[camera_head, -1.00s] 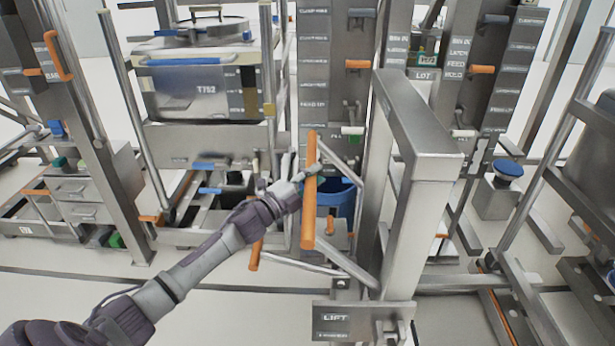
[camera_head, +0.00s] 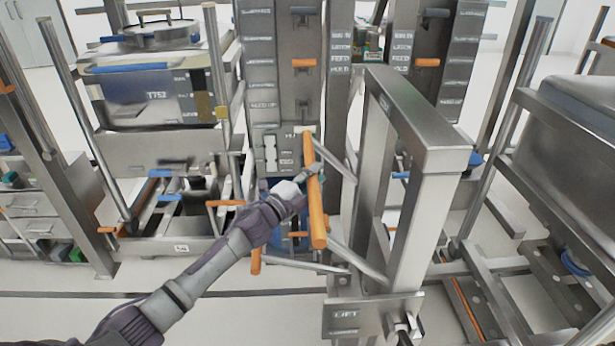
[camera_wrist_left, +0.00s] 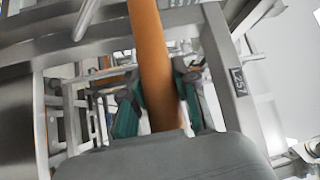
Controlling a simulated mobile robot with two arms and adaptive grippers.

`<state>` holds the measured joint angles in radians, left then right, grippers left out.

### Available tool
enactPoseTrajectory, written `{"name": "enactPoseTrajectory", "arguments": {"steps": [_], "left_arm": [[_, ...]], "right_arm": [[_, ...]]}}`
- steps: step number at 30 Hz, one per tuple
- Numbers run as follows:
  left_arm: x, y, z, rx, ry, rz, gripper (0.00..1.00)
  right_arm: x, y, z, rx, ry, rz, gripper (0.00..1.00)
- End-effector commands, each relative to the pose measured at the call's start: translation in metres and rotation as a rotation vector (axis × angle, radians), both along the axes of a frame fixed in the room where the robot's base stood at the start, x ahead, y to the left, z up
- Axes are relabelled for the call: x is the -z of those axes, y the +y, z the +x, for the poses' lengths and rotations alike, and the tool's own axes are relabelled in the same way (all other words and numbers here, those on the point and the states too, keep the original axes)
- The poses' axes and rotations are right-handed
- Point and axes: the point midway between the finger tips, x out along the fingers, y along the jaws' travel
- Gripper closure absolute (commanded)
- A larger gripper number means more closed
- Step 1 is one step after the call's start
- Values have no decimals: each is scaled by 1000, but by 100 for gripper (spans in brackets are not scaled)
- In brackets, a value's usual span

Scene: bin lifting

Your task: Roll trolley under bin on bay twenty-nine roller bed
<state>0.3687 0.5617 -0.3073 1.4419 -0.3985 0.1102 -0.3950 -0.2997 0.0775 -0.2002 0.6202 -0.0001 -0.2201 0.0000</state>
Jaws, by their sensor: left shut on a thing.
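The trolley is a steel upright frame (camera_head: 412,190) with a plate marked LIFT (camera_head: 345,319) low at its front. An orange push bar (camera_head: 317,212) is mounted on it. My left gripper (camera_head: 310,180) is shut on the bar; in the left wrist view its fingers (camera_wrist_left: 157,100) stand on both sides of the orange bar (camera_wrist_left: 150,45). A steel bin marked T752 (camera_head: 140,98) stands on a rack at the left. Another large grey bin (camera_head: 580,130) rests on a frame at the right edge, partly cut off. I cannot read a bay number. My right gripper is not seen.
Grey label columns with orange and dark handles (camera_head: 278,70) stand behind the trolley. Steel rails (camera_head: 485,290) lie low at the right, close to the trolley. A drawer cabinet (camera_head: 45,210) is at the far left. Pale floor (camera_head: 50,320) is open at the front left.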

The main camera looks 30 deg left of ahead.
Motion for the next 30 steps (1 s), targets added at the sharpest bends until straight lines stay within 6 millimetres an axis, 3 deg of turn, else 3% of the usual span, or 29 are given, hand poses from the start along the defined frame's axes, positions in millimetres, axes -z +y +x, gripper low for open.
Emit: {"name": "enactPoseTrajectory", "arguments": {"steps": [1,14,15,18,30], "left_arm": [[8,3,-1,-7,14,4,100],[10,6,0,-16,20,7,100],[10,6,0,-16,20,7,64],[9,6,0,-16,18,6,47],[4,5,-4,-10,8,3,44]], "right_arm": [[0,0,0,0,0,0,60],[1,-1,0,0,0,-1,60],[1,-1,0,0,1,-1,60],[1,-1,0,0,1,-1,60],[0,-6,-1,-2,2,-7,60]]}}
